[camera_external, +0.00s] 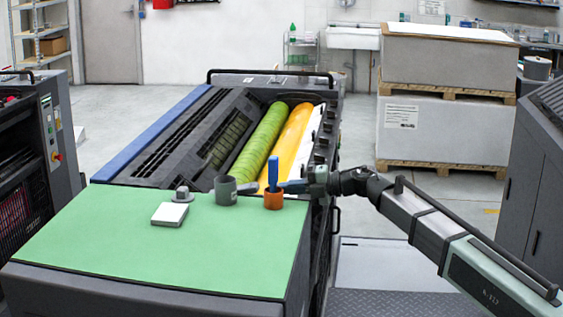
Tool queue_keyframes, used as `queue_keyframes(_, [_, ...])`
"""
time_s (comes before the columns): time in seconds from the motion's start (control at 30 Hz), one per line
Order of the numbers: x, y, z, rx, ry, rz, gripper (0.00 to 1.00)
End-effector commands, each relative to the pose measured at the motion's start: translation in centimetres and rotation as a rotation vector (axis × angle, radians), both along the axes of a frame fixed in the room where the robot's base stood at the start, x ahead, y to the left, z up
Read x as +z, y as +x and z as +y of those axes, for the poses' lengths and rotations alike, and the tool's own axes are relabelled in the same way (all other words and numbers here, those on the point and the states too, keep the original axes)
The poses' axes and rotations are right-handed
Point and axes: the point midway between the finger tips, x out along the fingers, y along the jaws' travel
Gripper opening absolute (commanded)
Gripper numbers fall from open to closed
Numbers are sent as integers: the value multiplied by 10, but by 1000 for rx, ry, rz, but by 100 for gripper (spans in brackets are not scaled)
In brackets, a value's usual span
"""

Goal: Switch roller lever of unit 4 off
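The printing unit (140,150) stands in the middle, with a green roller (262,140) and a yellow roller (291,135) exposed. A row of small dark parts (323,142) runs along its right side. They are too small to tell which is a roller lever or how it is set. No unit number is readable. My gripper (306,186) is at the right edge of the unit, close to the right of an orange cup (273,202) with a blue-handled tool (273,173). Its fingers are too small and partly merged with the background to tell open from shut.
The green top (200,250) carries a dark grey cup (226,194), a white pad (170,214) and a small grey block (182,194). Its front is clear. A black rail (270,71) crosses the unit's back. Pallet stacks (445,130) stand behind my arm.

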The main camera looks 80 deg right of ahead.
Motion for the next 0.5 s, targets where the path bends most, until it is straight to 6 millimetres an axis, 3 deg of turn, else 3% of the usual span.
queue_keyframes(0.17, [3,0,1,6,2,-2,0])
queue_keyframes(0.5, [25,-58,1,-2,-1,-3,0])
